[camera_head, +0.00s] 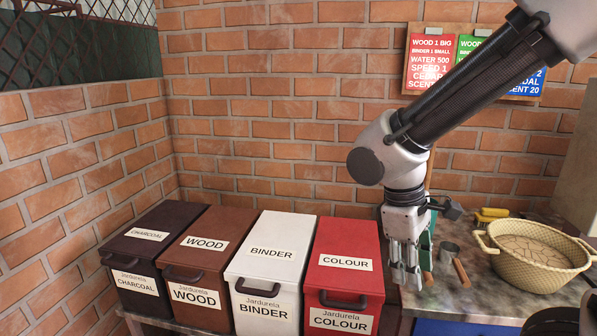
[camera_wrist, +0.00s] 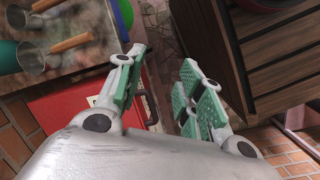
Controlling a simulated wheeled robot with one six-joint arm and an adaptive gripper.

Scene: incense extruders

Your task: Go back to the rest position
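My gripper (camera_head: 405,280) points down in the head view, just right of the red COLOUR box (camera_head: 340,265) and in front of the worktop. In the wrist view my gripper (camera_wrist: 165,85) shows its two green-padded fingers apart, with nothing held between them. Part of a red surface (camera_wrist: 65,112) shows behind the left finger there. My arm comes down from the upper right of the head view.
Brown CHARCOAL (camera_head: 147,250), WOOD (camera_head: 200,262) and white BINDER (camera_head: 270,268) boxes stand left. A basket (camera_head: 530,255), metal cup (camera_head: 449,252) and yellow item (camera_head: 490,215) are on the right worktop. A slatted dark wooden structure (camera_wrist: 285,50) shows in the wrist view.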

